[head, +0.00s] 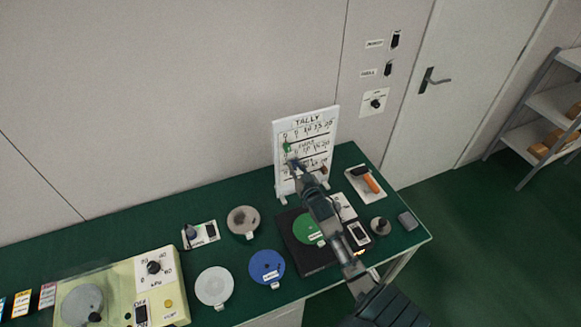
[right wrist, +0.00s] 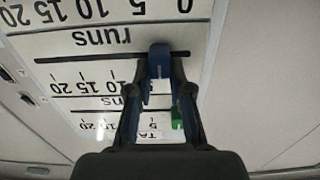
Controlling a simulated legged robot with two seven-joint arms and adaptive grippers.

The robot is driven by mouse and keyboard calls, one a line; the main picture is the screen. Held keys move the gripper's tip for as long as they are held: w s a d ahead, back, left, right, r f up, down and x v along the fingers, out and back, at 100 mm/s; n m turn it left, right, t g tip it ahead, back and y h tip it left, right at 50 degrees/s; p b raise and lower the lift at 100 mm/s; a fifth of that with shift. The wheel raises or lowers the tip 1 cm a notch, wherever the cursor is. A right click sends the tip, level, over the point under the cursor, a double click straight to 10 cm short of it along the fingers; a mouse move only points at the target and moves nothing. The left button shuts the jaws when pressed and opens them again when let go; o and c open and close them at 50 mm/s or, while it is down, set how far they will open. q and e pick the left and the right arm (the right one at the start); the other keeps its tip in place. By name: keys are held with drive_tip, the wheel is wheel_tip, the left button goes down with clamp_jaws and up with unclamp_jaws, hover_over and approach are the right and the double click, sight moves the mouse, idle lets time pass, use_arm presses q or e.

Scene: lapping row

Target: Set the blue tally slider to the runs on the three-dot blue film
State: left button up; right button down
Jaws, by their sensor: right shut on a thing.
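The white tally board (head: 279,182) stands upright at the back of the green bench, with slotted rows and printed scales. My right gripper (right wrist: 158,75) is shut on the blue tally slider (right wrist: 159,58), near the low-number end of its slot. The fingers hide the numbers beside it, so its exact reading cannot be told. In the head view my right gripper (head: 294,164) covers this slider. The green slider (head: 287,147) is in the row above. A blue disc (head: 267,262) with a small label lies on the bench; its dots cannot be read. My left gripper is out of view.
A green disc (head: 306,228) sits on a black plate under my right arm. Grey (head: 214,285) and brown (head: 243,221) discs lie left of it. A cream machine (head: 110,290) stands at left, beside coloured cards (head: 47,296). An orange-handled tool (head: 371,183) lies right of the board.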

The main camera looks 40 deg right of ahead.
drive_tip(key=shift+s+d+f, duration=0.1)
drive_tip(key=shift+s+d, duration=0.15)
drive_tip(key=shift+d, duration=0.5)
drive_tip(key=c, duration=1)
unclamp_jaws()
drive_tip(key=shift+d+f, duration=0.1)
drive_tip(key=shift+d, duration=0.25)
drive_tip(key=shift+c, duration=0.2)
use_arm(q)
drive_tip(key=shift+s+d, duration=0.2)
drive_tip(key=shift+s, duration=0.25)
use_arm(e)
drive_tip(key=v, duration=1.2)
drive_tip(key=shift+a, duration=0.2)
drive_tip(key=shift+f, duration=0.1)
